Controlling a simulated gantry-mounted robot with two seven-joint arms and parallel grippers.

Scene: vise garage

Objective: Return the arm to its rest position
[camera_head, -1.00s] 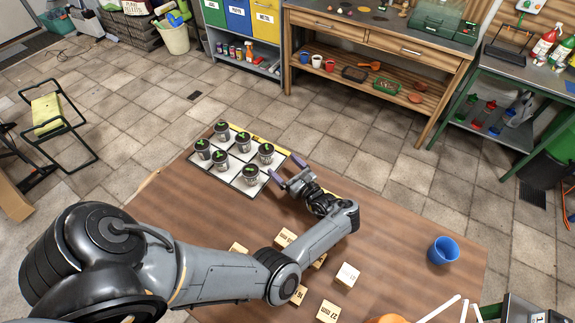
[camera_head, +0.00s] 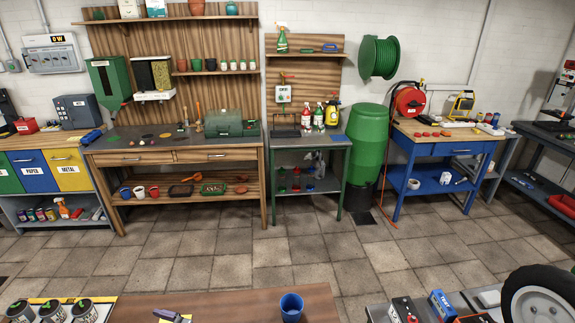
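My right gripper is not in view.
A bench with a black wheel (camera_head: 545,295) and a blue-white box (camera_head: 442,304) is at the lower right. Tiled floor (camera_head: 290,252) lies clear beyond the table. A potting bench (camera_head: 170,155), a green barrel (camera_head: 367,150) and a blue workbench (camera_head: 437,180) line the wall.

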